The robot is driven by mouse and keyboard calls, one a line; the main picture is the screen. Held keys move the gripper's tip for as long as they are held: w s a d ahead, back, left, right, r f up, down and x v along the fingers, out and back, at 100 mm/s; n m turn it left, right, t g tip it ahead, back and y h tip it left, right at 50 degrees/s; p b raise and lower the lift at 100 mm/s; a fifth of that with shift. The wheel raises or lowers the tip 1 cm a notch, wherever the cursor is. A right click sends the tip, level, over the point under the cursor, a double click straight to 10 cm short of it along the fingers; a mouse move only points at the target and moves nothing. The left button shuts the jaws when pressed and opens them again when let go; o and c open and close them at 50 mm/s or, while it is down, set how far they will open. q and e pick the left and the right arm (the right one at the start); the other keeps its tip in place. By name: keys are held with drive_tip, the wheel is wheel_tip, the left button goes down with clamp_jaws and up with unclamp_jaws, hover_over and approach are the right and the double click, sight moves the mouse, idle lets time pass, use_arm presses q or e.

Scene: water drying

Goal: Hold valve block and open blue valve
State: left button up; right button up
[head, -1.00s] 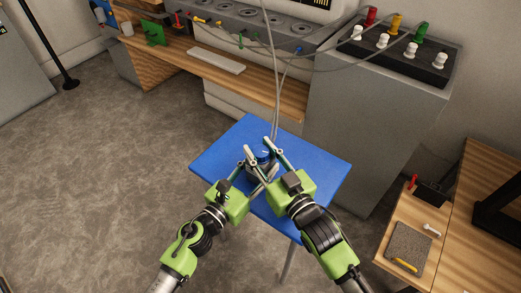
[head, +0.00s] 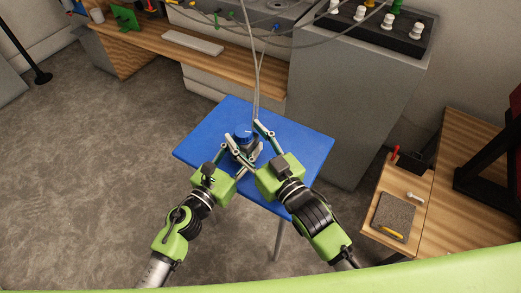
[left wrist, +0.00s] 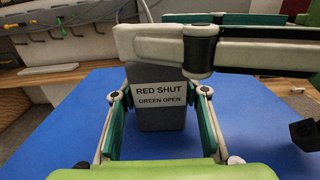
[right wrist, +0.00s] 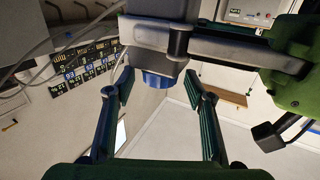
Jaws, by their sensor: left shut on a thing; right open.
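The grey valve block (left wrist: 160,112), labelled "RED SHUT" and "GREEN OPEN", stands upright on the blue table (head: 290,145). My left gripper (left wrist: 162,104) is shut on it, one finger against each side. The blue valve (head: 243,137) is a round cap on top of the block. In the right wrist view the blue valve (right wrist: 158,80) appears below the block, between the spread fingers. My right gripper (right wrist: 160,92) is open, its tips apart from the valve on both sides. The two grippers cross closely in the head view and hide much of the block.
Grey hoses (head: 257,75) hang down behind the block. A tall grey cabinet (head: 345,105) stands behind the table at the right. A wooden side table (head: 425,190) is at the right. The blue table's outer parts are clear.

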drive_tip(key=v, duration=1)
drive_tip(key=shift+s, duration=0.1)
use_arm(q)
drive_tip(key=o, duration=1.3)
drive_tip(key=shift+s, duration=0.1)
